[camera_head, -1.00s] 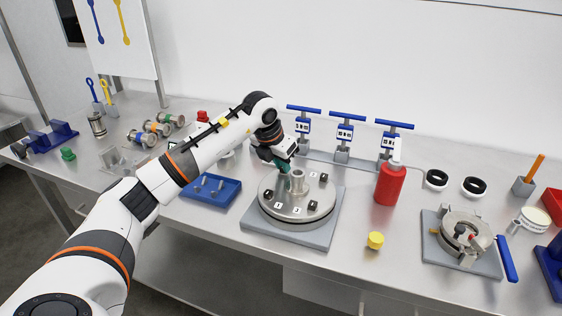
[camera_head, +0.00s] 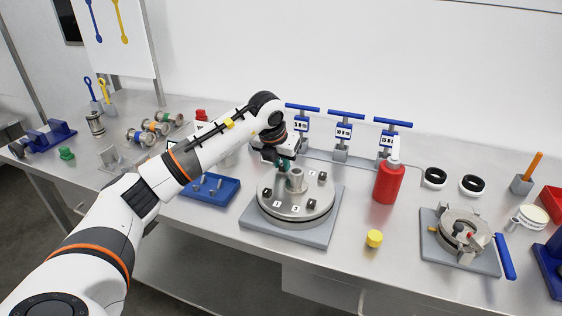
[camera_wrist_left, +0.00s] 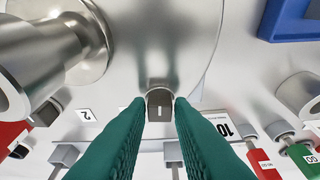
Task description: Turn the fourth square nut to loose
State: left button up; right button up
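A round metal lid (camera_head: 278,212) sits on a grey square base (camera_head: 325,226), with a hollow post (camera_head: 296,180) at its centre. Dark square nuts stand around its rim, including one at the left (camera_head: 266,193), one at the front right (camera_head: 310,204) and one at the back right (camera_head: 323,176). My left gripper (camera_head: 284,166) reaches down to the lid's back-left side. In the left wrist view its green fingers (camera_wrist_left: 160,106) lie against both sides of a dark square nut (camera_wrist_left: 160,98) with a light mark, seemingly shut on it. My right gripper is out of view.
A blue tray (camera_head: 226,190) lies left of the lid. A red bottle (camera_head: 388,184) and yellow cap (camera_head: 374,239) stand to its right. Blue T-handled tools (camera_head: 344,130) stand behind. A clamp fixture (camera_head: 463,232) is farther right. The bench in front is narrow.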

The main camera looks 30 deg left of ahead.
pick_arm(q)
jog(key=o, duration=0.3)
jog(key=shift+r, duration=0.1)
jog(key=b+v, duration=0.1)
jog(key=v, duration=1)
jog(key=shift+s+r, duration=0.1)
jog(key=shift+r, duration=0.3)
